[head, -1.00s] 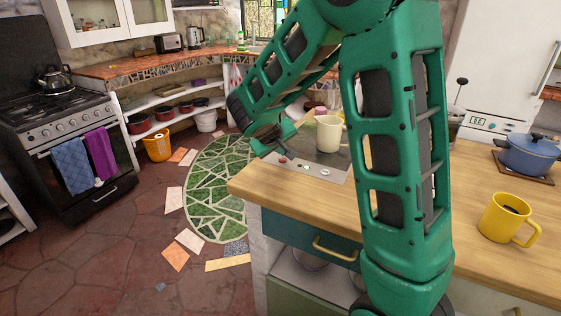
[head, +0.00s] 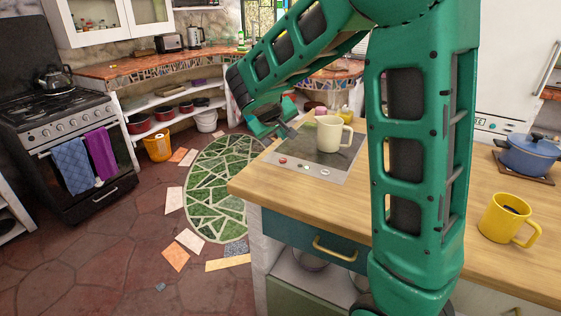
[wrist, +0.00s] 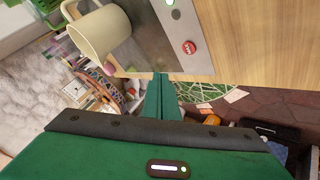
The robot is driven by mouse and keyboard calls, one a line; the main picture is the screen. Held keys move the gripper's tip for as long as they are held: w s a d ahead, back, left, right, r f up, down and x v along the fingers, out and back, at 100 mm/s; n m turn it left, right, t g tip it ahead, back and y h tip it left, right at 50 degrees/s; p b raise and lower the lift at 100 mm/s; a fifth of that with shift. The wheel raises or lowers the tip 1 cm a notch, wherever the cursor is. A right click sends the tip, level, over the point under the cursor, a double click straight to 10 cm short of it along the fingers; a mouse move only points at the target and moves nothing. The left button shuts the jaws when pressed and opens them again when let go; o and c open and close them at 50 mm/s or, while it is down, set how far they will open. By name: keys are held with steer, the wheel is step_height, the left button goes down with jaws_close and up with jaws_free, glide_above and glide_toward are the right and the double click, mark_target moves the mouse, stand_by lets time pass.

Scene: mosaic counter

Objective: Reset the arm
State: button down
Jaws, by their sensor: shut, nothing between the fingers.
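My gripper (head: 290,130) is at the left edge of the counter, just left of the cream mug (head: 328,134), with no contact visible in the head view. In the wrist view my gripper (wrist: 163,85) has its green fingers together, with nothing between them. The cream mug stands upright on a grey panel with small buttons (head: 310,168); the mug also shows at the top left of the wrist view (wrist: 100,32). My green arm covers part of the counter in the head view.
A yellow mug (head: 507,219) and a lidded blue pot (head: 531,155) stand on the wooden counter (head: 300,197) at right. A white fridge (head: 512,60) is behind. The floor at left is open, with a green mosaic (head: 220,185), loose tiles and an orange bucket (head: 157,147).

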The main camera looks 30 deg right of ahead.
steer(key=shift+s, duration=0.1)
steer(key=s+d+m+g+y, duration=0.1)
steer(key=s+d, duration=0.1)
steer(key=s, duration=0.5)
steer(key=s+d+f+m+g+y, duration=0.1)
steer(key=s+d+g, duration=0.1)
steer(key=s, duration=0.5)
steer(key=s+d+m+g, duration=0.1)
steer(key=s+d+m, duration=0.1)
steer(key=s, duration=0.5)
steer(key=shift+d+f+y, duration=0.25)
steer(key=shift+y, duration=0.15)
steer(key=shift+m+g+y, duration=0.6)
steer(key=shift+g+y, duration=0.2)
steer(key=s, duration=0.6)
steer(key=s+a+f, duration=0.1)
steer(key=s, duration=0.1)
steer(key=shift+s, duration=0.4)
steer(key=s+a+f+m+g+y, duration=0.1)
steer(key=s+a, duration=0.3)
steer(key=s, duration=0.5)
steer(key=shift+s+f+y, duration=0.15)
steer(key=shift+s+y, duration=0.25)
steer(key=shift+y, duration=0.3)
steer(key=shift+w+f, duration=0.25)
steer(key=shift+w, duration=0.4)
